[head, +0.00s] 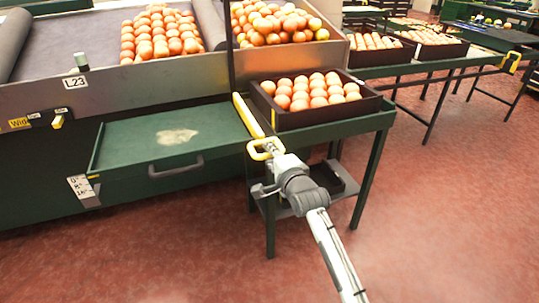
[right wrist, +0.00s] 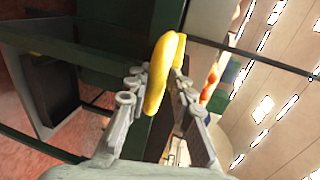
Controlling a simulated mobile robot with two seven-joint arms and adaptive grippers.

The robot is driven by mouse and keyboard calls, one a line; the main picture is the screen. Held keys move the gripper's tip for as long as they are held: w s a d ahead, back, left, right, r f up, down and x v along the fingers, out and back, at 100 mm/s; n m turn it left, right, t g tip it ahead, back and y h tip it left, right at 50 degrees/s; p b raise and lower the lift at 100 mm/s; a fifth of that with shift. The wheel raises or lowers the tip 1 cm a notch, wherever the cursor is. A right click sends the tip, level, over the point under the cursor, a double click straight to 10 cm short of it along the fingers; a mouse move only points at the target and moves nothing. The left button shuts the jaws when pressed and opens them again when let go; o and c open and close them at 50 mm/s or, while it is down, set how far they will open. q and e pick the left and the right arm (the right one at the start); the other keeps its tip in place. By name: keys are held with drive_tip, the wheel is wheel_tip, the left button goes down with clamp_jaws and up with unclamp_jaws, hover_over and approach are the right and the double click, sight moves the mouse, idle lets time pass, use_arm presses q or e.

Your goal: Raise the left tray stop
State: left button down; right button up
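The left tray stop is a yellow bar (head: 248,115) along the left side of the dark tray (head: 330,112), with a yellow looped handle (head: 258,155) at its near end. The bar lies low along the stand's edge. My right gripper (head: 268,160) is at this handle. In the right wrist view the yellow handle (right wrist: 160,75) sits between the fingers of my right gripper (right wrist: 157,85), which appear closed against its two sides. The tray holds several oranges (head: 310,92). My left gripper is not in view.
A green drawer-like shelf (head: 125,138) with a grey handle is to the left of the stand. A dark vertical post (head: 230,50) rises behind the bar. More oranges (head: 160,35) lie on the sorting machine. Open red floor is at the right front.

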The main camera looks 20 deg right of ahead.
drive_tip(key=shift+o, duration=1.1)
drive_tip(key=shift+r, duration=0.15)
drive_tip(key=shift+o, duration=0.3)
drive_tip(key=v, duration=1.2)
